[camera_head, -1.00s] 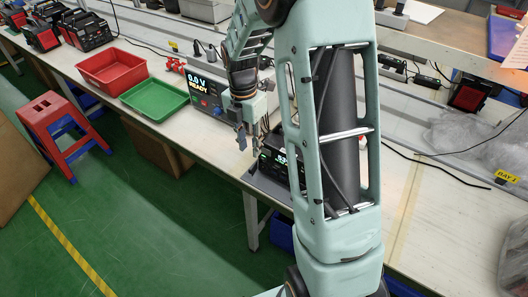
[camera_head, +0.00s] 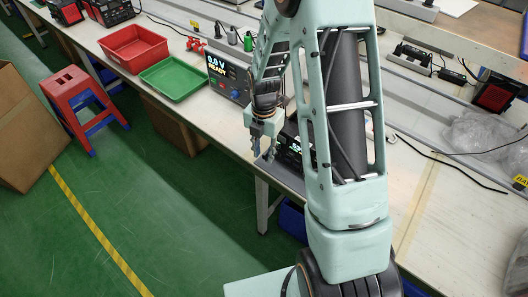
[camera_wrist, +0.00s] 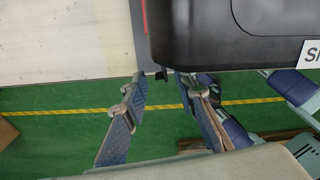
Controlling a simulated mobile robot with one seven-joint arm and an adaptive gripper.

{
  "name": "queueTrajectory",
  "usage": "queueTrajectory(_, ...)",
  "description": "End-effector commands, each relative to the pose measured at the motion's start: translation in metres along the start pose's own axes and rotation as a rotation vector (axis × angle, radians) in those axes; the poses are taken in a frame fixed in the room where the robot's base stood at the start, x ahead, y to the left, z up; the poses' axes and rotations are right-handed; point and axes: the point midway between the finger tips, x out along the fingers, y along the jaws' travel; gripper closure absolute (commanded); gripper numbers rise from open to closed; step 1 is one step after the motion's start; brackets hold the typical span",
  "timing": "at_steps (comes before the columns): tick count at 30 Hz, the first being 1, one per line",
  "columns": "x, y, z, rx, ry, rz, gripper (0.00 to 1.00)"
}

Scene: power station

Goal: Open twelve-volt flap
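A black device with a lit display (camera_head: 290,146) stands near the front edge of the bench, partly hidden behind my arm. In the wrist view a black case (camera_wrist: 225,42) with a white label fills the upper right. A small dark tab (camera_wrist: 161,75) shows below the case's left corner; I cannot tell whether it is the twelve-volt flap. My gripper (camera_head: 266,150) is just left of the device, pointing down by the bench edge. In the wrist view its fingers (camera_wrist: 160,88) are apart with nothing between them, the tips close to the case's lower edge.
A meter reading "0.0 V READY" (camera_head: 224,80), a green tray (camera_head: 176,78) and a red tray (camera_head: 134,46) stand left on the bench (camera_head: 215,121). A red and blue stool (camera_head: 80,95) stands on the green floor. Open floor lies before the bench.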

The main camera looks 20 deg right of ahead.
Motion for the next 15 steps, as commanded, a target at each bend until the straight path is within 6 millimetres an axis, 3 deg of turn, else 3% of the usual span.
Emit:
queueTrajectory(9,0.0031,0.0002,0.0003,0.001,-0.001,0.001,0.74)
queueTrajectory(15,0.003,0.0001,0.0003,0.001,-0.001,0.001,0.95)
